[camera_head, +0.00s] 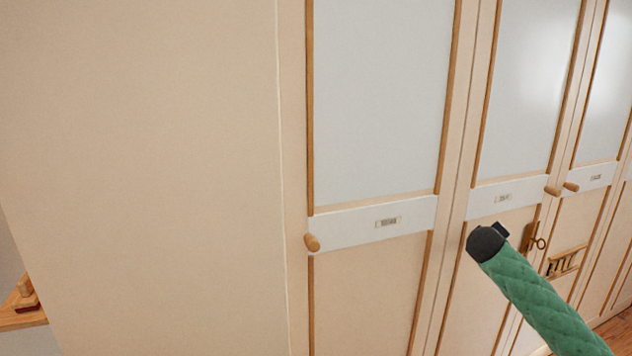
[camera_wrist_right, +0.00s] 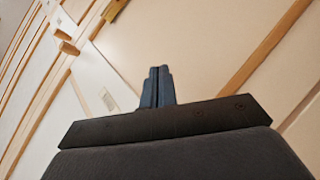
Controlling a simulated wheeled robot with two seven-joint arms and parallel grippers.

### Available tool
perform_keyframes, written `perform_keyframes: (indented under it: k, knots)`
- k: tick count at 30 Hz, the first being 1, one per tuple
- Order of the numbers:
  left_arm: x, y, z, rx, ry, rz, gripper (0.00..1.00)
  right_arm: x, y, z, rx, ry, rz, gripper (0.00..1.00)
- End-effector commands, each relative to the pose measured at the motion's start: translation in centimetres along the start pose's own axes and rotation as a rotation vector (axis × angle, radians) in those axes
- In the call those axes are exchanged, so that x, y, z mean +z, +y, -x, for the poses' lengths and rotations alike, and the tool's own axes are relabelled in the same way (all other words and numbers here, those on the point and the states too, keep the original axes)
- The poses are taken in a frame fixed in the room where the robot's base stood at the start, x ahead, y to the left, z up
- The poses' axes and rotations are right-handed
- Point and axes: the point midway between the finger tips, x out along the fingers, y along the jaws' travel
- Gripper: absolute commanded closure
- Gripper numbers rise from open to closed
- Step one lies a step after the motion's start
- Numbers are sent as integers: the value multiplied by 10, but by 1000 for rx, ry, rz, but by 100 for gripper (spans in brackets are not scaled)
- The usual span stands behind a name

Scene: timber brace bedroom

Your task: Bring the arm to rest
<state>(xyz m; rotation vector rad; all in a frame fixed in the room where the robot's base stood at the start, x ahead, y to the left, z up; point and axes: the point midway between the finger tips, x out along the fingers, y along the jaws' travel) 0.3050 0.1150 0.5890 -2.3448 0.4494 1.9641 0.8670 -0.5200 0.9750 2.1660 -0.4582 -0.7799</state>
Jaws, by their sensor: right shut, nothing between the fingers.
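My right gripper (camera_wrist_right: 158,72) shows in the right wrist view. Its two dark blue fingers lie side by side with nothing between them, in front of a pale cabinet panel. I cannot tell whether the fingertips touch the panel. In the head view my right arm, in a green quilted sleeve, comes in from the lower right and ends in a dark rounded part before the wardrobe (camera_head: 365,300). The right fingers cannot be made out there. My left gripper is in neither view.
The wardrobe doors look shut. A wooden shelf (camera_head: 22,320) shows at lower left.

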Motion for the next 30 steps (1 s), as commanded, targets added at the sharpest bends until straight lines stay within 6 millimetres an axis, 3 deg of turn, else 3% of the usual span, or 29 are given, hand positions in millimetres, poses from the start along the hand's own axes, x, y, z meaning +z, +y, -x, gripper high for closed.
perform_keyframes:
  k: [1, 6, 12, 21, 30]
  knots:
    - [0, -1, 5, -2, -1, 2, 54, 2, -28, 18, -45, -6, -5, 100]
    - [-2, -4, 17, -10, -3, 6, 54, 18, -109, 81, -189, -31, -22, 100]
    - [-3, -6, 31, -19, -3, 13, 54, 44, -188, 161, -360, -51, -50, 100]
    - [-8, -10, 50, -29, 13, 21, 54, 86, -269, 267, -577, -53, -121, 100]
    - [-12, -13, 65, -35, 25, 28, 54, 136, -322, 352, -743, -112, -208, 100]
